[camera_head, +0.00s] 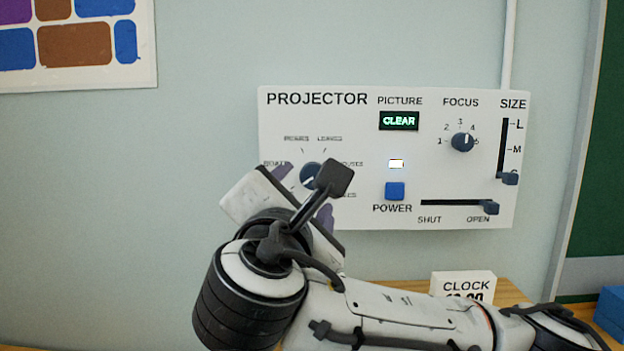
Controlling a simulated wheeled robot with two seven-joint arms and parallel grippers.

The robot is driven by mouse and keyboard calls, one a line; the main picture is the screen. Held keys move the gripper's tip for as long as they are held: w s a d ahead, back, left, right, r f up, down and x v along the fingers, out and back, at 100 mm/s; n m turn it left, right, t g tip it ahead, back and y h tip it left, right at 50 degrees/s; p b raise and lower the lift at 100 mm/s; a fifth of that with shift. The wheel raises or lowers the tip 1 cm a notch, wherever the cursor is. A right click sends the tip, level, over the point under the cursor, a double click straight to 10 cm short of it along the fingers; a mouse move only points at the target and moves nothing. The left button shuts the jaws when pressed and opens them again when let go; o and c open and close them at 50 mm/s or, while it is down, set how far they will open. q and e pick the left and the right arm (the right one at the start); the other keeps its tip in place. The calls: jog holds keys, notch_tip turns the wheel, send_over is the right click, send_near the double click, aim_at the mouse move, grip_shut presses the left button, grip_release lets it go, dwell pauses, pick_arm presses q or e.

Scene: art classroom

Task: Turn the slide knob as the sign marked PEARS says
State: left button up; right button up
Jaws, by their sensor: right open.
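The slide knob (309,169) is a dark blue dial on the left part of the white projector panel (360,212). Small word labels ring it; one at the upper right looks like LEAVES, and others are blurred or partly covered. I cannot tell which label it points to. My right gripper (304,193) is open in front of the knob's lower part, its purplish fingers on either side. Whether they touch the knob is hidden by my wrist and a dark part of my arm. No sign marked PEARS shows. My left gripper is out of view.
The panel also has a CLEAR display (399,121), focus knob (462,142), blue power button (395,191), size slider (510,178) and shutter slider (491,208) at OPEN. A CLOCK card (463,284) stands on the wooden surface below, partly hidden by my arm.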

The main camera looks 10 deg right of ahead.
aim_at(313, 177)
jog(key=p+x, duration=0.2)
jog(key=x, duration=0.8)
jog(key=shift+w, duration=0.1)
jog(key=c, duration=1.1)
